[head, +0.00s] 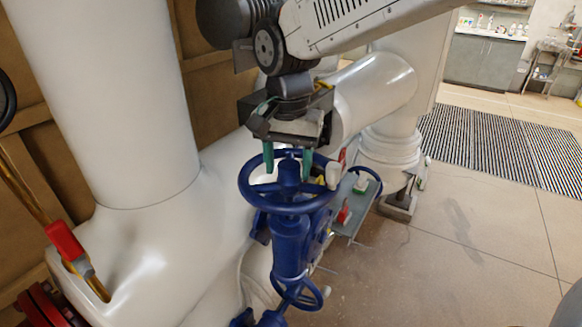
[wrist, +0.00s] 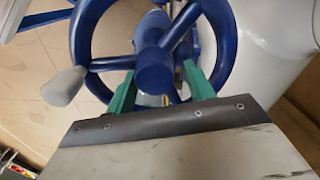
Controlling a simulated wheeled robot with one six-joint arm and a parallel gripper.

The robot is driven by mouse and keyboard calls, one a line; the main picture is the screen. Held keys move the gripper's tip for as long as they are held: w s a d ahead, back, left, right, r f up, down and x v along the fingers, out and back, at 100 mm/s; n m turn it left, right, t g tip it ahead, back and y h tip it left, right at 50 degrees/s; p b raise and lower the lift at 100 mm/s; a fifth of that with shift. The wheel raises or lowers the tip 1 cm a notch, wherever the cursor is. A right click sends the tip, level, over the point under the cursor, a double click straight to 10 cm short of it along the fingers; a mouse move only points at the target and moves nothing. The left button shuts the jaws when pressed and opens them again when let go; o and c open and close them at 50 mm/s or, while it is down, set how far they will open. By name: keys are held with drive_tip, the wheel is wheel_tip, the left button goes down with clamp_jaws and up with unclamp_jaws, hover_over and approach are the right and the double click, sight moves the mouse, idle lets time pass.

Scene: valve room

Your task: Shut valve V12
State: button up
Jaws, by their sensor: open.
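A blue handwheel (head: 257,203) lies roughly flat on top of a blue valve body (head: 290,245). I see no readable V12 label on it. A pale knob (head: 333,176) stands up from its rim; in the wrist view the knob (wrist: 63,86) is at the left. My gripper (head: 288,163) points down over the wheel, open. In the wrist view its green fingers (wrist: 160,86) stand on either side of the blue hub (wrist: 155,70), with nothing clamped between them. I cannot tell whether the fingertips touch the spokes.
Thick white pipes (head: 105,100) stand close on the left and behind. A smaller blue wheel (head: 297,293) is below, and another blue ring (head: 376,178) is behind at the right. A red-handled lever (head: 65,240) is at the left. The floor (head: 470,240) at the right is clear.

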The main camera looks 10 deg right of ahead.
drive_tip(key=shift+s+d+r, duration=0.1)
drive_tip(key=shift+s+r, duration=0.1)
drive_tip(key=shift+r, duration=1.3)
drive_tip(key=shift+s+r, duration=0.2)
drive_tip(key=shift+r, duration=1.25)
